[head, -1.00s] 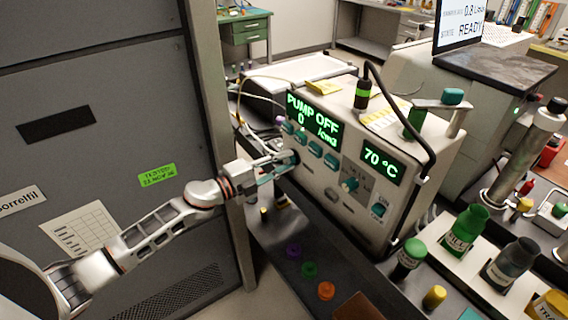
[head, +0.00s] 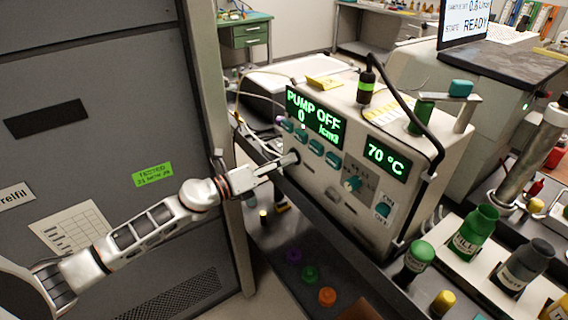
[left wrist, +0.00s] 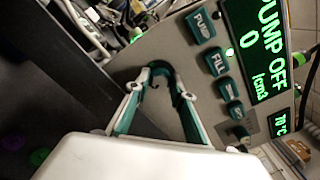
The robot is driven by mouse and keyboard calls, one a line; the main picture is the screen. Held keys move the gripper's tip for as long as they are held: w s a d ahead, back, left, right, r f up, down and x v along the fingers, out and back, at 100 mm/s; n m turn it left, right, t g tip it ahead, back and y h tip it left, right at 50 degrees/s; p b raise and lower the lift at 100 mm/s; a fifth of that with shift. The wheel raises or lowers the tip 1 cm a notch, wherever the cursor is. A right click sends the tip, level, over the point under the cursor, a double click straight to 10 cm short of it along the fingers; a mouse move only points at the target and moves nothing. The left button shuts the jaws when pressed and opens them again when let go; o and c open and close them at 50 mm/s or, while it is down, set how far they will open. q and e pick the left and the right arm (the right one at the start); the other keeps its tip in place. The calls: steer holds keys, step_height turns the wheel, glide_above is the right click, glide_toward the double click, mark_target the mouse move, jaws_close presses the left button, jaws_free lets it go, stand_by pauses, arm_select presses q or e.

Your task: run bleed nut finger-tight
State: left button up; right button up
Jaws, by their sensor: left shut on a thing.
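The pump (head: 330,195) is a beige box with green displays reading PUMP OFF, 0 and 70 °C. My left gripper (head: 294,158) reaches from the left to the lower left of its front panel. It is shut on a small dark part there, which I take to be the bleed nut. In the left wrist view, the green-padded fingertips (left wrist: 160,72) come together at the panel, left of the teal buttons (left wrist: 215,62). The fingers hide most of the nut, so its thread and seating cannot be seen. My right gripper is not in view.
A grey cabinet (head: 100,130) stands close on the left of my arm. Purple, green and orange caps (head: 327,297) lie on a dark surface below the pump. Bottles, including a green one (head: 476,230), stand in a white rack at right. A black cable arches over the pump.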

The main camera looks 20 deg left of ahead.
arm_select(q)
steer(key=shift+f+m, duration=0.25)
steer(key=shift+m, duration=0.85)
steer(key=shift+b, duration=0.3)
steer(key=shift+m, duration=0.3)
steer(key=o, duration=1.1)
steer(key=shift+a+r, duration=0.1)
steer(key=shift+s+r, duration=0.1)
steer(key=v, duration=1.2)
